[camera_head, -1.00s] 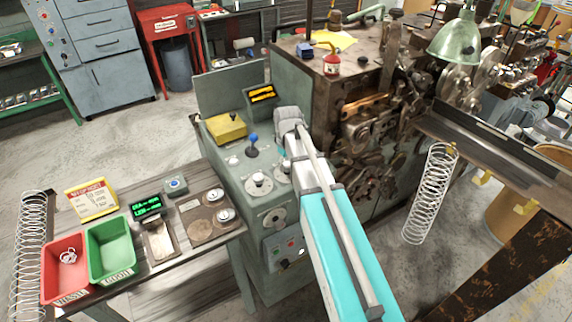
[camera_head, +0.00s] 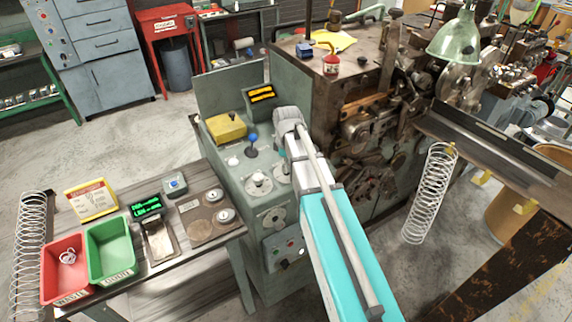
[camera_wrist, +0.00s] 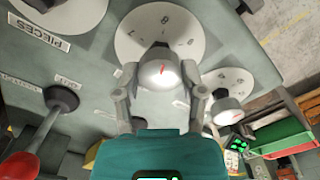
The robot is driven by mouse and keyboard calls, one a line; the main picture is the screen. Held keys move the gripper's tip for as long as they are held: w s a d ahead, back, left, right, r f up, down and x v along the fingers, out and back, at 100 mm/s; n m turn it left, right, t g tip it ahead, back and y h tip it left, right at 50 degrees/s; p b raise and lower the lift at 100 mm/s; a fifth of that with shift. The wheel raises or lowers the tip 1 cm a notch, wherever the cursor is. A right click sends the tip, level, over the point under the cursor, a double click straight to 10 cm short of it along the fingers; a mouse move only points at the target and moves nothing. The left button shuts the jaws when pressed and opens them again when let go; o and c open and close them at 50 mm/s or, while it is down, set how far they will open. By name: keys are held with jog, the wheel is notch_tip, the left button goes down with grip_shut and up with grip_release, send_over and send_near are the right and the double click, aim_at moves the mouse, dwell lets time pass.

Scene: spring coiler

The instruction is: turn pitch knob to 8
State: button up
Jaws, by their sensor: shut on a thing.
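The knob sits on a white numbered dial (camera_wrist: 135,40). Several digits show on the dial, but its name is not readable, and I cannot tell which number the mark meets. In the head view, my arm comes down over the right side of the green-grey control panel (camera_head: 235,170) and largely hides the held knob.
A second dial (camera_wrist: 240,85) with its own knob is close beside the right finger. The dark machine (camera_head: 370,130) stands right of my arm. Bins (camera_head: 110,250) are on the left table.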

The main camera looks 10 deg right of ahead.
jog(key=o, duration=1.1)
jog(key=shift+o, duration=0.2)
jog(key=shift+r, duration=0.15)
